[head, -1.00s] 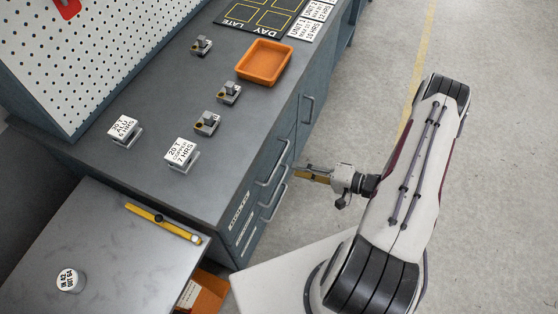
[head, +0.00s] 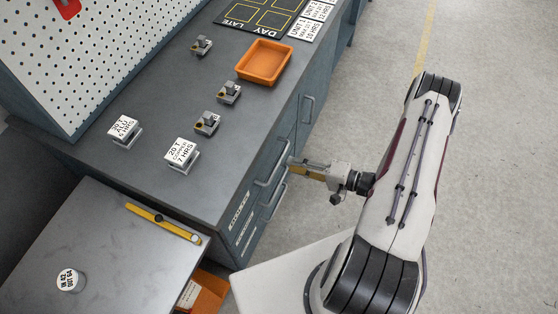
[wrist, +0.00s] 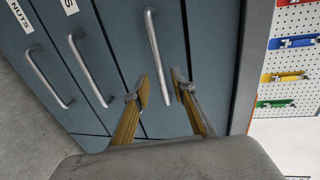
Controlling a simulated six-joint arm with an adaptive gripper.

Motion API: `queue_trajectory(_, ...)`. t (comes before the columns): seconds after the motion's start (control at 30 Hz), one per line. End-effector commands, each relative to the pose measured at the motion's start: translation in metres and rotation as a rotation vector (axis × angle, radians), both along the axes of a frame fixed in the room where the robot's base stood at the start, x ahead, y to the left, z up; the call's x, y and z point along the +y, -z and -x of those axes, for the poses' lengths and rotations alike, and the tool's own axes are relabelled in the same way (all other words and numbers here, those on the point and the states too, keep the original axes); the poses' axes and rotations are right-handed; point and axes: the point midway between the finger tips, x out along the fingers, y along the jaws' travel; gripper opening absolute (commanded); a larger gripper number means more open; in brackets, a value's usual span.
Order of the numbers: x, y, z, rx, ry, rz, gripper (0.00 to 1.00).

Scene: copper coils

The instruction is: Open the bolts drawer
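The blue-grey drawer fronts show in the head view on the near side of the bench, with metal bar handles such as the upper one (head: 272,167). In the wrist view one label (wrist: 16,43) reads NUTS; another label (wrist: 70,6) is cut off at the top edge, so I cannot confirm which drawer is bolts. My gripper (wrist: 163,84) is open and empty. Its two yellowish fingers point at the drawer fronts, with the lower end of the rightmost handle (wrist: 155,52) between the tips in the picture. I cannot tell whether they touch it. In the head view my gripper (head: 297,164) is beside the upper handle.
Two more handles (wrist: 84,70) (wrist: 47,77) lie to the left in the wrist view. An orange tray (head: 264,62), small metal parts and label stands (head: 181,154) are on the bench top. An orange bin (head: 205,294) is below the side table (head: 100,260). The floor at right is clear.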

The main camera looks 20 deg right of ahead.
Motion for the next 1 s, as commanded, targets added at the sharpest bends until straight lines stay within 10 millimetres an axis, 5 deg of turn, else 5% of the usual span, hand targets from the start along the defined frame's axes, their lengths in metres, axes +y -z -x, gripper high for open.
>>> queue_trajectory(0.6, 0.038, 0.011, -0.037, -0.001, -0.002, 0.001, 0.25)
queue_trajectory(1.0, 0.044, 0.013, -0.043, 0.000, 0.000, 0.001, 0.25)
